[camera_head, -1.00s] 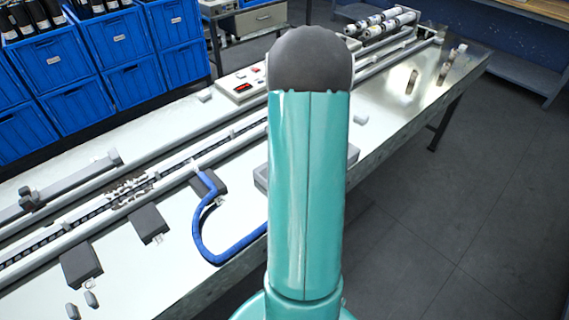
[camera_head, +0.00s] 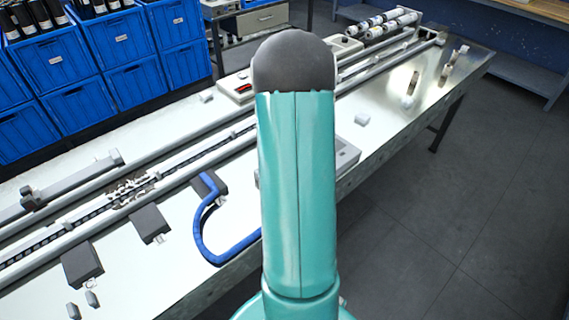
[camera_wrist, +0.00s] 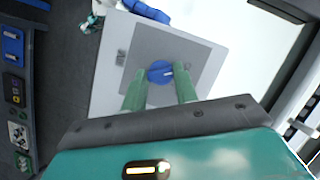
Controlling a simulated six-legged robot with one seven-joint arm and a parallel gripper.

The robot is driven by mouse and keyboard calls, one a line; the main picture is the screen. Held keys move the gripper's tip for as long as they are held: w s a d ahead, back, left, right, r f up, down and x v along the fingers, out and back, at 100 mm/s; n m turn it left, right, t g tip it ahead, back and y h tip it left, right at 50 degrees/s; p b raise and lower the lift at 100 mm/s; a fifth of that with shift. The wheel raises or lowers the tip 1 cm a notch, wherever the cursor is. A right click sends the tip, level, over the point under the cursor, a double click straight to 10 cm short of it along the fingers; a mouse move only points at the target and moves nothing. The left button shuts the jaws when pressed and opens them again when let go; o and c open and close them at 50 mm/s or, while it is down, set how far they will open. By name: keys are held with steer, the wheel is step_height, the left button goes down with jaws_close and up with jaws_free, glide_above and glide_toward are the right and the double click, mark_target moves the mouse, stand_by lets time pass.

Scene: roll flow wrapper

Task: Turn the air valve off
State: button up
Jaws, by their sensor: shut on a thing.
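The air valve shows in the wrist view as a round blue knob (camera_wrist: 160,72) with a pale mark, on a grey plate (camera_wrist: 195,50) set on a lighter panel. My gripper (camera_wrist: 161,84) has its two green fingers on either side of the knob and is shut on it. In the head view my teal arm hides the gripper and the knob. Part of a grey box (camera_head: 346,155) shows to the right of the arm. A blue hose (camera_head: 203,235) curves over the table and runs behind the arm.
A long machine table (camera_head: 380,150) with rails runs from lower left to upper right. Blue bins (camera_head: 130,85) stand behind it at the left. A red-marked control panel (camera_head: 238,88) is on the table. Open grey floor (camera_head: 450,230) lies at the right.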

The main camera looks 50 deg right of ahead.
steer(key=o, duration=1)
steer(key=shift+r, duration=0.1)
steer(key=v, duration=1.3)
steer(key=shift+w+d+r, duration=0.1)
steer(key=shift+r, duration=0.25)
